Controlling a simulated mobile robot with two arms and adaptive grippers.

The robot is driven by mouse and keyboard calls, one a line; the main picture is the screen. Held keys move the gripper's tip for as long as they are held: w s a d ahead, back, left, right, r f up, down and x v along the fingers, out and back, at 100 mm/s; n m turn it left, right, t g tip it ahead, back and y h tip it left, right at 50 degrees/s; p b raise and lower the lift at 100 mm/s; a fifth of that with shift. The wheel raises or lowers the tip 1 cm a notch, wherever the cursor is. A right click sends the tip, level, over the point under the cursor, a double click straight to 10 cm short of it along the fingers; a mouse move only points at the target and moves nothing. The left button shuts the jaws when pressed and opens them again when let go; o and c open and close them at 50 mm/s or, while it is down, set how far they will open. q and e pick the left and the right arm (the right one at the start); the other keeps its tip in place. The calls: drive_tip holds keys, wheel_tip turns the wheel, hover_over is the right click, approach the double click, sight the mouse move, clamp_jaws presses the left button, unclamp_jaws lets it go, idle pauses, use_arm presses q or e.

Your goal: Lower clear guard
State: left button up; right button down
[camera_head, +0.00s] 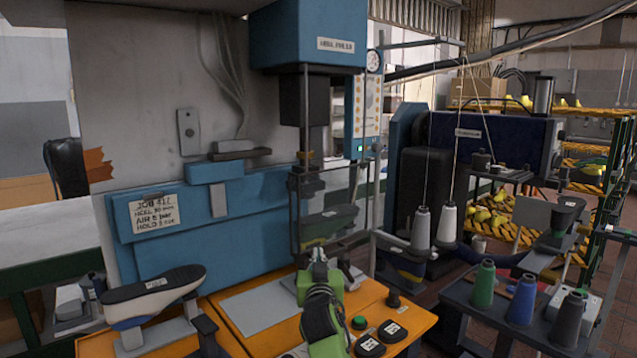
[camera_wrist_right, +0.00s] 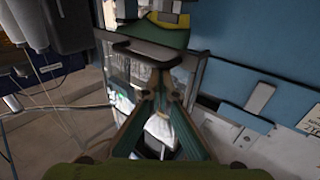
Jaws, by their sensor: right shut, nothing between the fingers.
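The clear guard (camera_head: 345,205) is a see-through panel in a thin dark frame, upright at the front of the blue heel press. A dark-green last shows through and beside it. In the right wrist view the guard (camera_wrist_right: 192,75) has a dark handle bar (camera_wrist_right: 150,54) across its upper part. My right gripper (camera_head: 319,256) reaches up from the bottom of the head view in front of the guard. In the wrist view my right gripper (camera_wrist_right: 160,78) has its fingertips together just short of the bar, with nothing between them. I cannot tell whether they touch it. My left gripper is not in view.
The press's blue body (camera_head: 205,230) stands behind an orange bench (camera_head: 275,335) with a green button and black pads. A dark shoe (camera_head: 155,295) stands on a support at the left. Thread cones (camera_head: 522,298) stand on a dark table at the right.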

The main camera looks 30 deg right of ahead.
sight(319, 230)
drive_tip(key=shift+f, duration=0.55)
drive_tip(key=r+p, duration=0.2)
drive_tip(key=r, duration=0.1)
drive_tip(key=w+d+r+p, duration=0.1)
drive_tip(key=r+p, duration=0.1)
drive_tip(key=shift+r, duration=0.25)
drive_tip(key=b+v, duration=0.2)
drive_tip(key=v, duration=0.8)
drive_tip(key=shift+a+f+b, duration=0.15)
drive_tip(key=shift+f+b, duration=0.1)
drive_tip(key=shift+b, duration=0.15)
drive_tip(key=shift+f, duration=0.1)
